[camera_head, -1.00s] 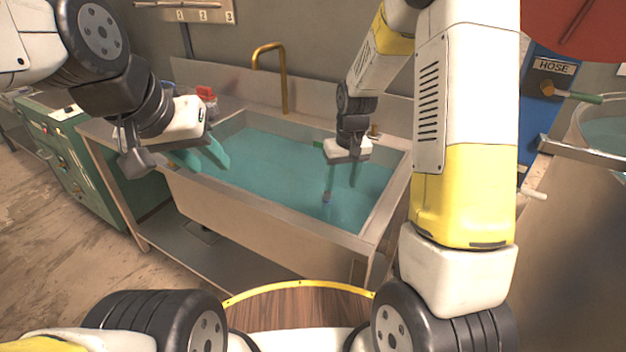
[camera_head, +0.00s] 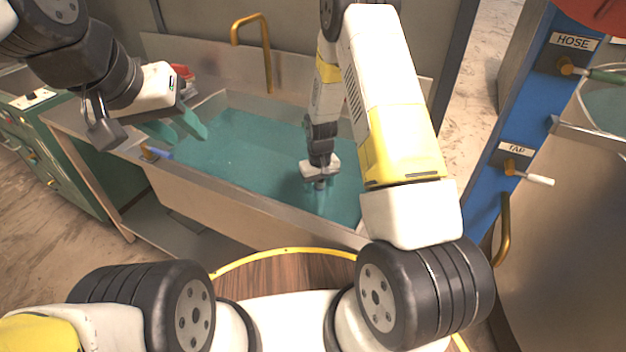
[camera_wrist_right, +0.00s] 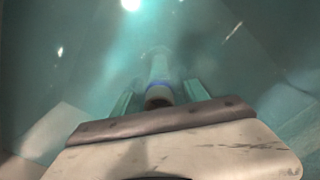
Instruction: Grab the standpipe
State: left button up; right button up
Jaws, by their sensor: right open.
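The standpipe (camera_wrist_right: 159,72) is a pale upright pipe with a blue band near its top end, in the water of the sink (camera_head: 215,202). In the head view only a small part of it (camera_head: 320,187) shows under my right gripper. My right gripper (camera_head: 314,181) reaches down into the water. In the right wrist view its two greenish fingers stand apart, one on each side of the pipe's top; I cannot tell whether they touch it. My left gripper (camera_head: 178,128) is open and empty above the sink's left end.
A brass spout (camera_head: 267,50) rises behind the sink. A blue-and-brown item (camera_head: 157,153) lies on the left front rim. A blue panel with HOSE (camera_head: 573,41) and TAP (camera_head: 516,150) labels stands at right, beside a metal tank. A green cabinet (camera_head: 50,150) is at left.

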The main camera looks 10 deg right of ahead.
jog(key=shift+f, duration=0.5)
grip_shut()
jog(key=shift+r, duration=0.1)
